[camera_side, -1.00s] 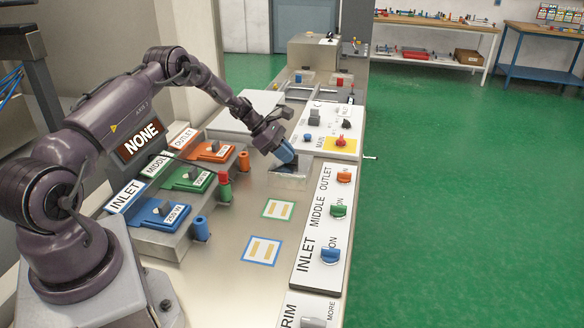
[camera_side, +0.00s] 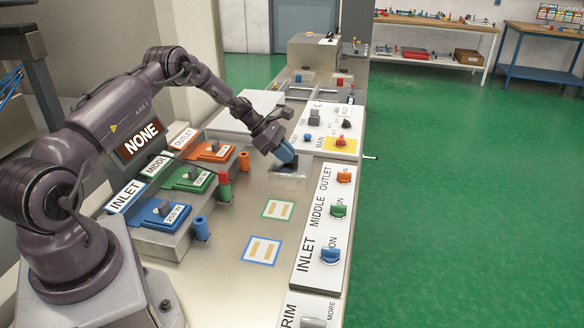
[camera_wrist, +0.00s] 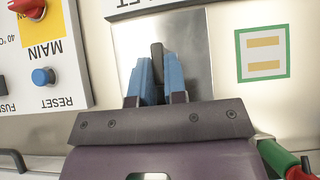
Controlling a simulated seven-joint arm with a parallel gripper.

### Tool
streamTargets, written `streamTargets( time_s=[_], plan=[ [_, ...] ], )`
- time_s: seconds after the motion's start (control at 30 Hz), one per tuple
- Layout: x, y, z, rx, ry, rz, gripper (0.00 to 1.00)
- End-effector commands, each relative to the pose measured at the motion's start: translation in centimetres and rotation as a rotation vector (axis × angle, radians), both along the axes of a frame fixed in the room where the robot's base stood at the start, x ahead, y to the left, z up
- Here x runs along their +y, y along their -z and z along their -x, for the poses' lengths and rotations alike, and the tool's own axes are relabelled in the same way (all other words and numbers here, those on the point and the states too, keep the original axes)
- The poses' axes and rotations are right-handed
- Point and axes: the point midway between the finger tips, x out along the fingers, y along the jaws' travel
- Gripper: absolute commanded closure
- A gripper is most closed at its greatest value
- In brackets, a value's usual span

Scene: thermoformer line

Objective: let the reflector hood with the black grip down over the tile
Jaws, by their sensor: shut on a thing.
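My gripper (camera_side: 287,162) points down at the middle of the bench, with blue fingers. In the wrist view its fingers (camera_wrist: 158,80) are shut on the black grip (camera_wrist: 157,53) of the reflector hood. The hood (camera_wrist: 196,48) shows there as a shiny grey plate around the fingers. In the side view the hood (camera_side: 291,183) is a mirror-like shape at or just above the bench top; I cannot tell whether it touches. No tile shows under it; whatever lies beneath is hidden.
A green-framed square (camera_side: 278,209) and a blue-framed square (camera_side: 262,250) lie nearer on the bench. The switch panel (camera_side: 318,235) is to the right, the MAIN panel (camera_side: 321,119) behind. Blue, green and orange blocks with posts stand left.

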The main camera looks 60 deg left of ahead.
Motion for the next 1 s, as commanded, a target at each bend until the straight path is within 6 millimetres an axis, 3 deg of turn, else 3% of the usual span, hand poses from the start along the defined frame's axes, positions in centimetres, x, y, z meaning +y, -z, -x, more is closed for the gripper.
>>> streamTargets(
  time_s=[0.37, 1.0],
  plan=[
    [0.0, -0.3, -0.1, -0.002, 0.000, 0.000, 1.00],
    [0.0, -2.8, 0.0, -0.001, -0.001, -0.002, 1.00]
  ],
)
